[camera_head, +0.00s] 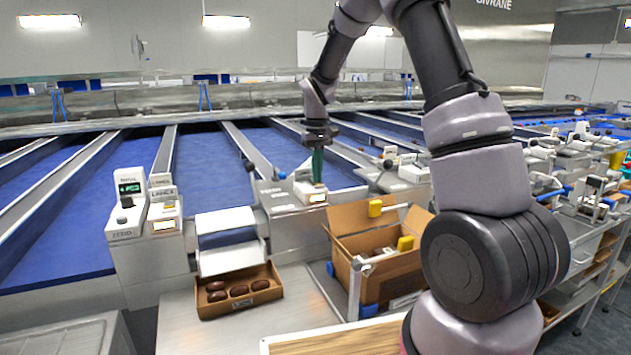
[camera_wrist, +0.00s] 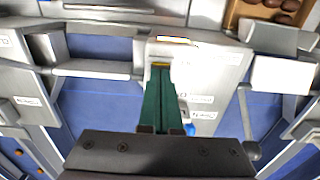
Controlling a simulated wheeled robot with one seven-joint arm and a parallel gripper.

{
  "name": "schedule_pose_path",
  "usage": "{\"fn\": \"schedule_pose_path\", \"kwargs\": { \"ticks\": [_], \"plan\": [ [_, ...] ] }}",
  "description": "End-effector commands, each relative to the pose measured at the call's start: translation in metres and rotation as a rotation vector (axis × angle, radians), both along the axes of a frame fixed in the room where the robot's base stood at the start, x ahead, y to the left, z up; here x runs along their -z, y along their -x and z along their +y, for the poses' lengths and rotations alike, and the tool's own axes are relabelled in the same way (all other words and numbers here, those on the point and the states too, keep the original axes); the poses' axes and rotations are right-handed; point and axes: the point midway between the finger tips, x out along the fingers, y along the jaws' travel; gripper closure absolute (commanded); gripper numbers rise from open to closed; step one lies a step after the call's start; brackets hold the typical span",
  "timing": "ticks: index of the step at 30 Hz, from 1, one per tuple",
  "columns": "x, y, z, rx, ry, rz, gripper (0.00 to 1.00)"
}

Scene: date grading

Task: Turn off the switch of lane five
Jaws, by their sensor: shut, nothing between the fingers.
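My gripper (camera_head: 318,181) points down with its green fingers shut and empty. It is at the white switch box (camera_head: 310,194) on the middle lane's grey panel, which has a lit orange window on its front. In the wrist view, the green fingertips (camera_wrist: 160,68) overlap the white switch box (camera_wrist: 168,50); the fingers hide part of it, and I cannot tell whether they touch it. A second switch box (camera_head: 164,215) with a lit window and a LANE label stands to the left. I cannot read the lane numbers surely, nor see the switch positions.
A scale unit with a green display (camera_head: 129,188) stands beside the left switch box. A brown tray of dates (camera_head: 240,304) lies on the front bench. An open cardboard box (camera_head: 372,275) with yellow items is right of it. A black-knobbed lever (camera_head: 251,169) rises left of my gripper.

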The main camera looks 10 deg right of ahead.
Motion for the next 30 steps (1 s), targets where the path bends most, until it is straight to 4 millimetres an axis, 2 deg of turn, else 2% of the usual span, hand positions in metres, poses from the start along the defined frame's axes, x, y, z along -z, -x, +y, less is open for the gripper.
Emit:
{"fn": "schedule_pose_path", "kwargs": {
  "ticks": [8,30],
  "plan": [
    [-0.005,0.0,0.0,0.0,0.0,-0.001,1.0],
    [-0.064,0.0,0.0,0.001,0.0,-0.001,1.0]
  ]
}}
